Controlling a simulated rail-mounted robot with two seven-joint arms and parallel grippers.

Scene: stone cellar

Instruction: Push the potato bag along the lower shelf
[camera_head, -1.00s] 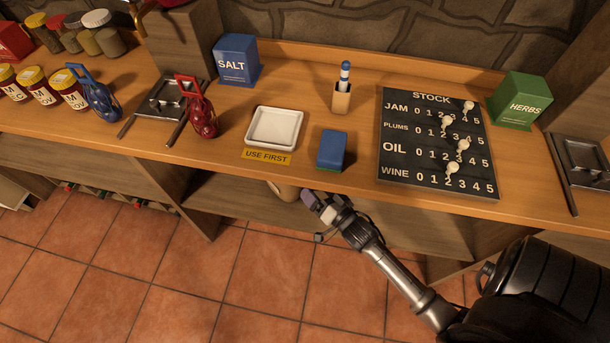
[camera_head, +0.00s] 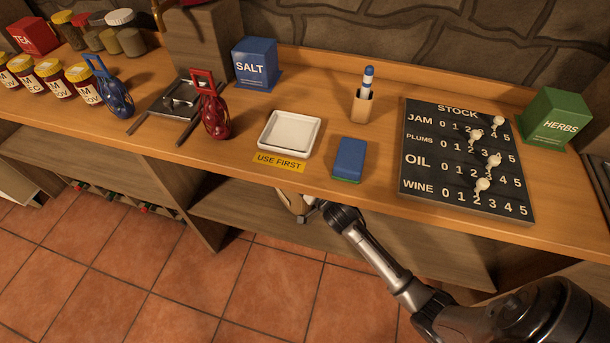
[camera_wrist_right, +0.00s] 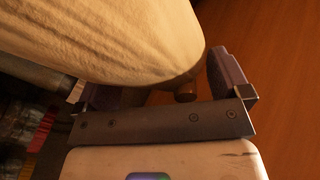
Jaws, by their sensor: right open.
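The potato bag is pale beige cloth; a small part of it (camera_head: 290,201) shows below the counter edge in the head view, the rest hidden by the counter. In the right wrist view the bag (camera_wrist_right: 110,35) fills the upper left, its rounded end close to my fingers. My right gripper (camera_wrist_right: 165,88) is open, one finger at each side of that view, with the bag in front of and partly between them. Whether they touch it I cannot tell. In the head view my right arm reaches under the counter. The lower shelf (camera_head: 240,205) shows below the counter. My left gripper is not in view.
A shelf upright (camera_head: 185,200) stands left of the bag. Tiled floor lies below.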

